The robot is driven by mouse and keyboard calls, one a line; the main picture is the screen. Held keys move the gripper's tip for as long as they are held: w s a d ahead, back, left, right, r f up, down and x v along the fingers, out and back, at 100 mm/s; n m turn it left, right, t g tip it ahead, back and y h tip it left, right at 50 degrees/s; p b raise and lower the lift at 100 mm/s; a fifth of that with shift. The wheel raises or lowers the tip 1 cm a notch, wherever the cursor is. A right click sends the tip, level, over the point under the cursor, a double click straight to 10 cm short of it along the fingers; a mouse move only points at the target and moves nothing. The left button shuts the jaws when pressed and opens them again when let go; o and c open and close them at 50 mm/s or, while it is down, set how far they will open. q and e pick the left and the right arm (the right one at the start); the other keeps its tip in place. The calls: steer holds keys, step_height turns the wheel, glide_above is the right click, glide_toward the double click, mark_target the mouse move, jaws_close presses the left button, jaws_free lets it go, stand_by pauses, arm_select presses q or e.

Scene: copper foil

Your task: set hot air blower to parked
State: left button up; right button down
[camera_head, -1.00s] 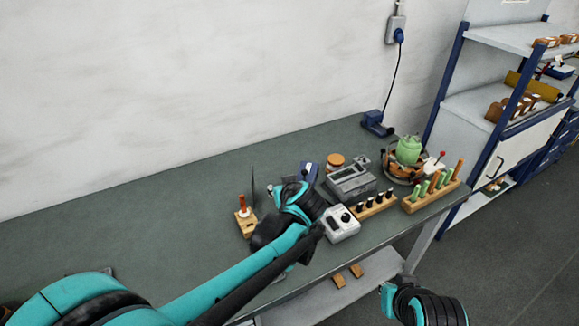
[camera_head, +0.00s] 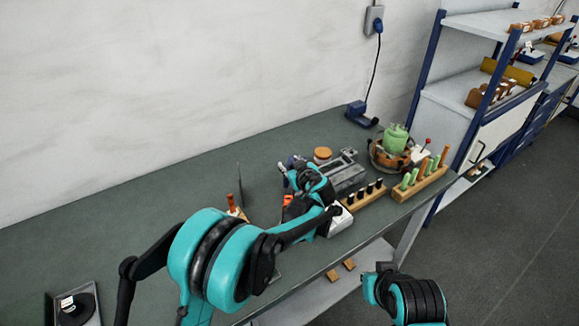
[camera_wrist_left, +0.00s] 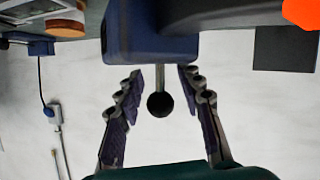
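In the left wrist view a blue housing (camera_wrist_left: 150,42) has a short grey lever ending in a black ball knob (camera_wrist_left: 160,104). I take this for the hot air blower, with a dark body beside it. My left gripper (camera_wrist_left: 160,82) is open, with one finger on each side of the lever. Neither finger visibly touches the lever or the knob. In the head view my left arm hides most of this device. My right arm shows at the bottom of the head view, but its gripper is not visible.
A corded blue device (camera_head: 360,114) stands behind.

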arm_select(q)
steer(key=shift+w+a+f, duration=0.15)
steer(key=shift+w, duration=0.15)
jaws_close()
stand_by(0.3)
